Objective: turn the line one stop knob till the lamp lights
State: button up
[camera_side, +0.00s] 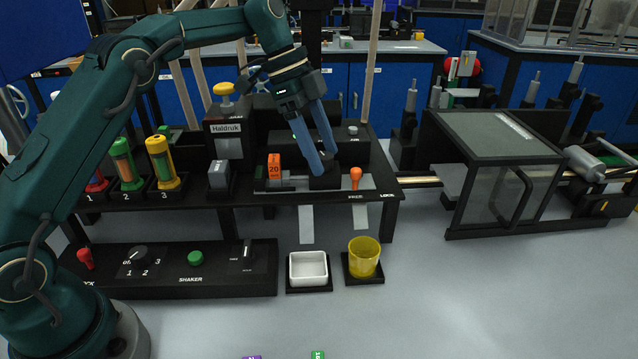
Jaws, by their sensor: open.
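No part in view carries a readable "line one stop" label, and I cannot tell which knob it is or see a lit lamp. An orange-red knob or lever (355,177) stands upright on the payoff bench's front plate, beside lettering that seems to read FREE and LOCK. A black dial (140,254) marked off, 1, 2, 3 sits on the SHAKER panel (190,283). My gripper (324,162) points down with its two blue fingers apart and empty. Its tips are over the bench, left of the orange-red knob, in front of a black block.
An orange block marked 20 (274,168) is left of my fingers. A white dish (308,268) and a yellow cup (364,258) stand in front. Three coloured bottles, the nearest yellow (162,160), stand left. A clear-walled box (500,175) is right. The front table is mostly clear.

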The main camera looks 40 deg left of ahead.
jog(key=n+t+y, duration=0.1)
jog(key=n, duration=0.2)
jog(key=n+t, duration=0.1)
jog(key=n, duration=0.2)
jog(key=shift+s+d+n+y, duration=0.15)
jog(key=shift+n+y, duration=0.15)
jog(key=shift+y, duration=0.1)
jog(key=n+y, duration=0.1)
jog(key=n, duration=0.2)
jog(key=n+t+y, duration=0.1)
jog(key=n, duration=0.3)
jog(key=shift+d+y, duration=0.15)
jog(key=shift+y, duration=0.15)
jog(key=s+a+r+t, duration=0.1)
jog(key=s+r+t, duration=0.1)
jog(key=s+r, duration=0.85)
jog(key=s+f+g, duration=0.1)
jog(key=s+f, duration=0.8)
jog(key=s, duration=0.4)
jog(key=shift+s+a+f, duration=0.35)
jog(key=shift+s+a, duration=0.05)
jog(key=shift+a, duration=0.05)
